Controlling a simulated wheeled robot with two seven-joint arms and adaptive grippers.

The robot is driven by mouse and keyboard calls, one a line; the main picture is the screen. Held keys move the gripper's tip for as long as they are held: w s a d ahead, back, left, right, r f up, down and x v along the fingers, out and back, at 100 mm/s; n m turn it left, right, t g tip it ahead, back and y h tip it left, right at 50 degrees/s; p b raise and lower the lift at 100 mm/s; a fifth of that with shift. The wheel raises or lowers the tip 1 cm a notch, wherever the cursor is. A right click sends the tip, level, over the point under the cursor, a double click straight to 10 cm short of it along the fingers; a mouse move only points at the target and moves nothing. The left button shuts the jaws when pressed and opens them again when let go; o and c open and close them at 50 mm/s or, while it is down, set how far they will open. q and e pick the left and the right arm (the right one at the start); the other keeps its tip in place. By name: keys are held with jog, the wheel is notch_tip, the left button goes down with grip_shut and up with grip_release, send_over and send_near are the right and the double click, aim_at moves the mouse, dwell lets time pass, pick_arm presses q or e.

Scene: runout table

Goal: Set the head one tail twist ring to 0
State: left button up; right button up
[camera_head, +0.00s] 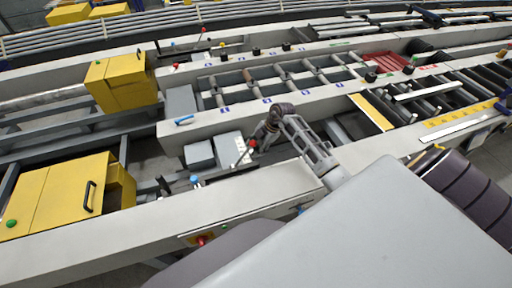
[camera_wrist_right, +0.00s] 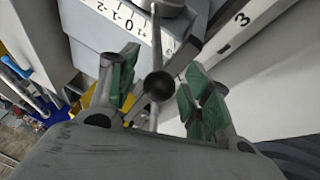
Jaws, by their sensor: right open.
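My right gripper (camera_wrist_right: 157,88) is open in the wrist view, its green-padded fingers on either side of a black ball knob (camera_wrist_right: 158,86) on a thin rod. Whether a finger touches the knob I cannot tell. The rod rises past a white scale (camera_wrist_right: 122,14) with figures around 0, towards a grey round part (camera_wrist_right: 170,6) at the top edge, cut off; I cannot tell if this is the twist ring. No clear pointer reading shows. In the head view my right gripper (camera_head: 259,135) is above the grey machine housing (camera_head: 231,149), by a small red-tipped lever (camera_head: 252,143). My left gripper is not in view.
Yellow boxes (camera_head: 120,82) stand at the left in the head view. Roller tracks (camera_head: 255,84) run behind the gripper. A pale beam (camera_head: 150,220) runs along the near side.

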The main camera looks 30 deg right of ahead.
grip_shut()
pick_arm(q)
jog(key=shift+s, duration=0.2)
pick_arm(e)
jog(key=shift+w, duration=0.2)
